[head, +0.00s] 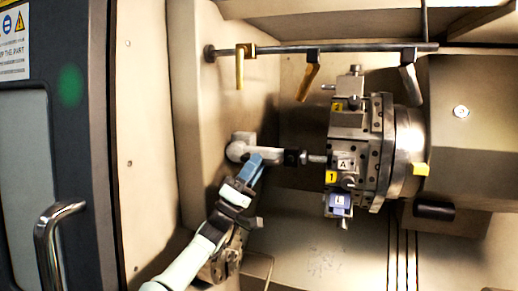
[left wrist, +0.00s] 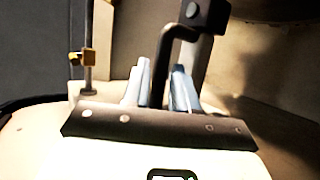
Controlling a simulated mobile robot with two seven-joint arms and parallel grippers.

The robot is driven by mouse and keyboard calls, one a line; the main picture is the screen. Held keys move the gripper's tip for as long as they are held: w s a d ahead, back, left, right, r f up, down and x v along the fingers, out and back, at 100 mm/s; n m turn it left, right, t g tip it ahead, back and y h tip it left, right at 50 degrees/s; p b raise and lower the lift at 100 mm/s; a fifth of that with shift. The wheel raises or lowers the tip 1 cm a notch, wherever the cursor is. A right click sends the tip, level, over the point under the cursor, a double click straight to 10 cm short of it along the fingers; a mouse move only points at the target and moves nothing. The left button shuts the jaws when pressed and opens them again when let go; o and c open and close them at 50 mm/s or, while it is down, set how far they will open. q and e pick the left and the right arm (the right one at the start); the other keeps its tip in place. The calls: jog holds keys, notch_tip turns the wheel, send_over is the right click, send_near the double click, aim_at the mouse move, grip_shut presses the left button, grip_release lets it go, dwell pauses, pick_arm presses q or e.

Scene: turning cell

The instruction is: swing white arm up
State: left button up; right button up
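The white arm (head: 268,157) runs level to the right from its round pivot (head: 238,149) on the back wall. A black block (head: 291,158) sits at its right end. My left gripper (head: 256,163) comes up from below, its blue fingers overlapping the white arm near the pivot. In the left wrist view, the two fingers (left wrist: 162,82) stand a little apart. A dark bent rod (left wrist: 164,50) passes down between them, with a narrow gap beside the right finger. I cannot tell whether either finger touches it. My right gripper is not in view.
A tool turret (head: 347,160) with several holders stands close to the right of the white arm. A rail (head: 340,47) with yellow and grey levers runs above. The dark door (head: 75,120) with its handle (head: 52,235) is at the left. Wall space between pivot and rail looks clear.

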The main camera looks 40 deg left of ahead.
pick_arm(q)
jog(key=shift+p+x, duration=0.3)
jog(key=shift+x, duration=0.65)
jog(key=shift+f, duration=0.1)
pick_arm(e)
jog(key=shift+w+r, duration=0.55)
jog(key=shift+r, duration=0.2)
pick_arm(q)
jog(key=shift+s, duration=0.1)
jog(key=shift+c, duration=0.2)
grip_shut()
